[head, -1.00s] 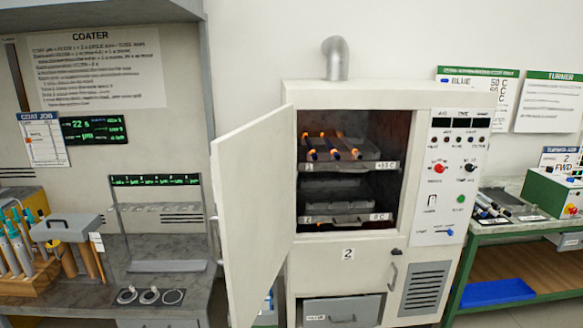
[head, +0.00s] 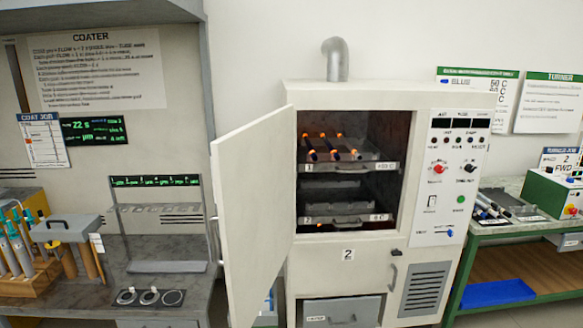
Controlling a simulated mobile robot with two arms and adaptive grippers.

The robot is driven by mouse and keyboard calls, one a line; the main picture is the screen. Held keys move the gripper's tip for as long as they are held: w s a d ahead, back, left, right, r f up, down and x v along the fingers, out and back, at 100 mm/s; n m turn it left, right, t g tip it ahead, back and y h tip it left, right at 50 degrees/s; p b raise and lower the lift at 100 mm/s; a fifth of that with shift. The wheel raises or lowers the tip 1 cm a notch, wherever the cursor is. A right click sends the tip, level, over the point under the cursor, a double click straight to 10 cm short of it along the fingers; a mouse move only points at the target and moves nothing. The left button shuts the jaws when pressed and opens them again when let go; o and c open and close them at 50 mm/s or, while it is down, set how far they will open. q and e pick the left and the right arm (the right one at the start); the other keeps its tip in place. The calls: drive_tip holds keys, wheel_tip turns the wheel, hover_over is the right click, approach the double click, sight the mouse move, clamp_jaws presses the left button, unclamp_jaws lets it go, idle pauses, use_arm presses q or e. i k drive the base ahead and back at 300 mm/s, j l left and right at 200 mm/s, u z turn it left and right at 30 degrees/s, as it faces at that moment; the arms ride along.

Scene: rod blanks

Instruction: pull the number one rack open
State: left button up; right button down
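The number one rack (head: 343,168) is the upper rack inside the oven cabinet (head: 347,98). Its front lip carries a label with 1 at the left end. Several dark rods with orange ends lie on it. The rack sits inside the chamber, above the number two rack (head: 343,220), whose lip is labelled 2. The oven door (head: 258,205) stands open, swung out to the left. Neither of my grippers shows in the head view.
A control panel (head: 454,180) is right of the chamber. The coater bench (head: 170,245) stands at the left with tools and a rod holder. A green bench (head: 530,222) at the right holds rods and a green box. The open door's edge juts forward left of the chamber.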

sight(373, 159)
drive_tip(key=i+j+z, duration=0.15)
drive_tip(key=j, duration=0.2)
drive_tip(key=i+j+z, duration=0.3)
drive_tip(key=j, duration=0.4)
drive_tip(key=i+j+z, duration=0.15)
drive_tip(key=j, duration=0.25)
drive_tip(key=i+j+z, duration=0.15)
drive_tip(key=j, duration=0.25)
drive_tip(key=i+j+z, duration=0.15)
drive_tip(key=j, duration=0.25)
drive_tip(key=i+l, duration=0.1)
drive_tip(key=l, duration=0.2)
drive_tip(key=i+l, duration=0.1)
drive_tip(key=l, duration=0.2)
drive_tip(key=i+l, duration=0.15)
drive_tip(key=l, duration=0.15)
